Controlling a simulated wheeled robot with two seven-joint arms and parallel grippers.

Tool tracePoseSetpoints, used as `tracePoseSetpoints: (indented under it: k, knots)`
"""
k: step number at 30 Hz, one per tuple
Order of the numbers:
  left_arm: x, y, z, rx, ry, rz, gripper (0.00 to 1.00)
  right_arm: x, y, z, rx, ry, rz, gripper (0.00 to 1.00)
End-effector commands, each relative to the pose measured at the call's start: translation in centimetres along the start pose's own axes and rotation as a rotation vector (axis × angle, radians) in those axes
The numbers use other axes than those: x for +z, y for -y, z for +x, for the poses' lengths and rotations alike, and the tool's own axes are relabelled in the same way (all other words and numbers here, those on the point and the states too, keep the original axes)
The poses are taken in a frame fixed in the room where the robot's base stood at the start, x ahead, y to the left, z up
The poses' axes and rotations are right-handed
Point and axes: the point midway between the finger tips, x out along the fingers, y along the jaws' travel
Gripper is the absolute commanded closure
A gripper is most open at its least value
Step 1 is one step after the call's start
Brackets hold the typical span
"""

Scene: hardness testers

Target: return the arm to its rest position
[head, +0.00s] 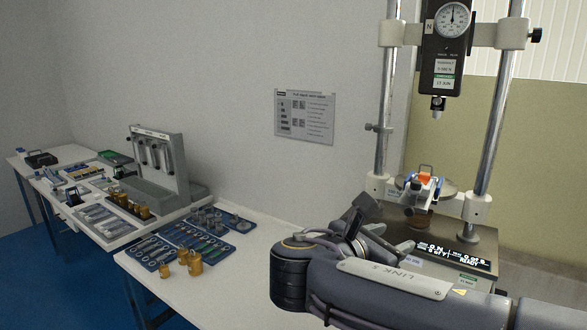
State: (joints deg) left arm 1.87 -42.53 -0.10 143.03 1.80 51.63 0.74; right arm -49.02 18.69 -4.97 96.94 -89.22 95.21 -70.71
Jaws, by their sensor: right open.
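My right arm comes in from the lower right across the front of the table. My right gripper (376,232) is at the wrist's far side, just left of the test stand's base. Its jaws are open and I see nothing between them, though the wrist partly hides them. An orange and blue-white item (424,184) sits on the plate. My left gripper is not in view.
The white table (262,262) holds blue trays of tools (160,252) and brass weights (190,262) at its left. Farther left stand a grey rack (160,160) and more trays. The table between the trays and my wrist is clear. A sign (305,116) hangs on the wall.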

Motion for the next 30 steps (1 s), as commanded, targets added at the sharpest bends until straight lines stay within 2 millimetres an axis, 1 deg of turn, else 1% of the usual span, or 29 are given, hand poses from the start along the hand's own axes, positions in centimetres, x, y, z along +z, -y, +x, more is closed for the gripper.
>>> tracePoseSetpoints:
  k: [1, 5, 8, 11, 12, 14, 15, 17, 18, 21, 24, 27, 30]
  knots:
    - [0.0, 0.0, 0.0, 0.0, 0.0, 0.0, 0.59, -0.5, 1.1, 0.9, -0.018, -0.041, 0.03, 0.57]
    - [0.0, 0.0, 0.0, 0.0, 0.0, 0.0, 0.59, -2.4, 4.2, 3.1, -0.072, -0.176, 0.132, 0.57]
    - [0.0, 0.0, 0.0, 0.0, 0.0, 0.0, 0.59, -4.5, 7.4, 4.5, -0.136, -0.306, 0.251, 0.57]
    - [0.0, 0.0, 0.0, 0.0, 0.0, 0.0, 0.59, -7.5, 11.7, 5.5, -0.239, -0.473, 0.436, 0.57]
    - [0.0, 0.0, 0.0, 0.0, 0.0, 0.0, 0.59, -9.0, 13.8, 5.5, -0.301, -0.554, 0.543, 0.57]
    - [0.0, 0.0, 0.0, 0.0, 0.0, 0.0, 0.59, -11.7, 17.3, 4.8, -0.423, -0.689, 0.746, 0.57]
    - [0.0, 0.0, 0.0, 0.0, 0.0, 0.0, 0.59, -13.4, 19.2, 3.8, -0.517, -0.774, 0.902, 0.57]
    - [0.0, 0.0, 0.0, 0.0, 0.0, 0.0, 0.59, -15.8, 21.5, 1.8, -0.666, -0.884, 1.144, 0.57]
    - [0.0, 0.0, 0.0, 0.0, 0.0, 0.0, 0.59, -17.0, 22.5, 0.4, -0.767, -0.944, 1.305, 0.57]
    - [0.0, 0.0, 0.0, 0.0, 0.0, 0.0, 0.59, -19.2, 23.7, -2.8, -1.006, -1.043, 1.675, 0.57]
    - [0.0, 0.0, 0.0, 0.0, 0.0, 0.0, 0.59, -20.3, 23.7, -4.9, -1.194, -1.09, 1.964, 0.57]
    - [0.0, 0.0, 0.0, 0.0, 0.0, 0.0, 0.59, -20.7, 23.5, -6.0, -1.317, -1.108, 2.146, 0.57]
    - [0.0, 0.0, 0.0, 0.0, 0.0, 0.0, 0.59, -20.8, 23.3, -6.4, -1.375, -1.115, 2.229, 0.57]
